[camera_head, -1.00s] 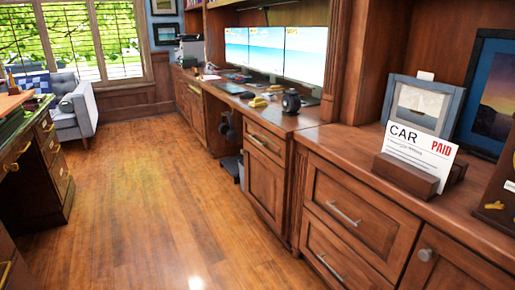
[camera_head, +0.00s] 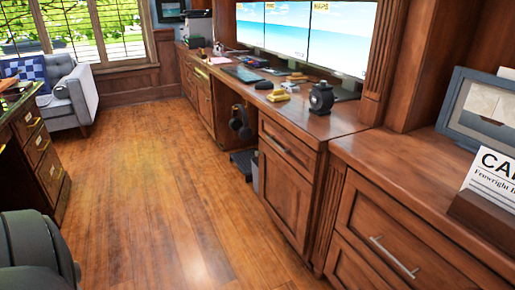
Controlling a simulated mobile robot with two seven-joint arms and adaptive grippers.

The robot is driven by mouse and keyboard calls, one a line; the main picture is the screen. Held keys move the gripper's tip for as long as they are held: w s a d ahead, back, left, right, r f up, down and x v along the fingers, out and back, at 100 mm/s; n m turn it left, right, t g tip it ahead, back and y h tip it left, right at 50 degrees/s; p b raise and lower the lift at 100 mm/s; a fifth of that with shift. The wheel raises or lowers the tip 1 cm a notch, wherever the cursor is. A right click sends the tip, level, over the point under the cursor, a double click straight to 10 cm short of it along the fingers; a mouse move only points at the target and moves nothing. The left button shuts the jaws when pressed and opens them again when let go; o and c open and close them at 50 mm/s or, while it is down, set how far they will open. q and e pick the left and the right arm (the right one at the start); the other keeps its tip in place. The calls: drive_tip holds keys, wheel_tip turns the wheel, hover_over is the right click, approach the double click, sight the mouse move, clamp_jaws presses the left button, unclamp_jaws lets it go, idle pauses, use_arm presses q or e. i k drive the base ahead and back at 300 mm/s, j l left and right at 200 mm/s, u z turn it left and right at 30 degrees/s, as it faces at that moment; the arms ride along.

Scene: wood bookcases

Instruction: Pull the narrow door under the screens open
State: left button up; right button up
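The narrow wooden door (camera_head: 284,197) is in the built-in cabinet under the right end of the screens (camera_head: 303,33). It looks shut, flush with its frame. A narrow drawer front (camera_head: 288,145) sits directly above it. Neither gripper is in view. A rounded dark grey part, probably of my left arm, shows at the bottom left, far from the door.
Wooden floor (camera_head: 150,180) is clear before the cabinets. Left of the door is an open knee space with hanging headphones (camera_head: 240,122). A wider drawer with a bar handle (camera_head: 394,257) juts in at right. A dark desk (camera_head: 38,160) and grey armchair (camera_head: 72,98) stand left.

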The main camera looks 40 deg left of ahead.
sight(286, 195)
drive_tip(key=i+j, duration=0.2)
drive_tip(key=j, duration=0.15)
drive_tip(key=i+j, duration=0.2)
drive_tip(key=j, duration=0.15)
drive_tip(key=i+j, duration=0.2)
drive_tip(key=j, duration=0.15)
drive_tip(key=z, duration=0.05)
